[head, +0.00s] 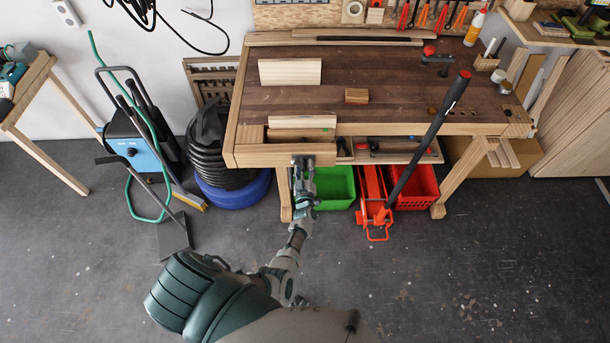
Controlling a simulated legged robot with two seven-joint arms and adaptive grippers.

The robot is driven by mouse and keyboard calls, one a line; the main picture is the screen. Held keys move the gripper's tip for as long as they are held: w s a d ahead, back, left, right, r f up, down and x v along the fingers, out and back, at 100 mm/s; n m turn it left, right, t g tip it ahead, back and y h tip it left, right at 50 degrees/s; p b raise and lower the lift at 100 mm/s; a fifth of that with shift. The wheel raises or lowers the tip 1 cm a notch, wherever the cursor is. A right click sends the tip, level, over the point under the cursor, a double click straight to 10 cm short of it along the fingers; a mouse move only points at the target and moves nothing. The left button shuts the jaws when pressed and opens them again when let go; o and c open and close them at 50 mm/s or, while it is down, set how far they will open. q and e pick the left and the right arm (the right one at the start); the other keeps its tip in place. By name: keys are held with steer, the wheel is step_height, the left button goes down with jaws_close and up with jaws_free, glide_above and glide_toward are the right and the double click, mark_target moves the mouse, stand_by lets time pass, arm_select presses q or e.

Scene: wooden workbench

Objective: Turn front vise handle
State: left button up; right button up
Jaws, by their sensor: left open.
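The front vise's wooden jaw (262,154) is at the front left edge of the wooden workbench (285,90). My left arm reaches up from the bottom of the head view. My left gripper (303,166) is open right at the front face of the vise jaw, right of its middle. The vise handle cannot be made out; the gripper and hand cover that spot. I cannot tell whether the fingers touch the handle. My right gripper is not in view.
A green crate (336,187) and a red crate (417,187) are under the bench. An orange floor jack (373,190) stands between them, its long black handle (428,132) leaning over the bench front. A blue vacuum (135,143) stands left. The floor in front is mostly clear.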

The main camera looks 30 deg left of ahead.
arm_select(q)
steer(key=v, duration=1.1)
steer(key=shift+s+d+f, duration=0.2)
steer(key=shift+d, duration=0.1)
steer(key=s+d+f+m+g+h, duration=0.25)
steer(key=s+d+f, duration=0.2)
steer(key=f, duration=0.35)
steer(key=s+d+f+m+g+h, duration=0.1)
steer(key=s+d+f+m+h, duration=0.3)
steer(key=f, duration=0.4)
steer(key=s+d+f+m+g+h, duration=0.25)
steer(key=s+f, duration=0.25)
steer(key=f, duration=0.3)
steer(key=s+a+f+m+g, duration=0.2)
steer(key=s+f, duration=0.2)
steer(key=s, duration=0.6)
steer(key=s+a+f+m+g, duration=0.1)
steer(key=s+f, duration=0.4)
steer(key=s, duration=0.6)
steer(key=s+a+f+m+g, duration=0.2)
steer(key=s+a+f+g, duration=0.1)
steer(key=s, duration=0.8)
steer(key=shift+s+f+m+g, duration=0.25)
steer(key=shift+f+g, duration=0.55)
steer(key=shift+g, duration=0.4)
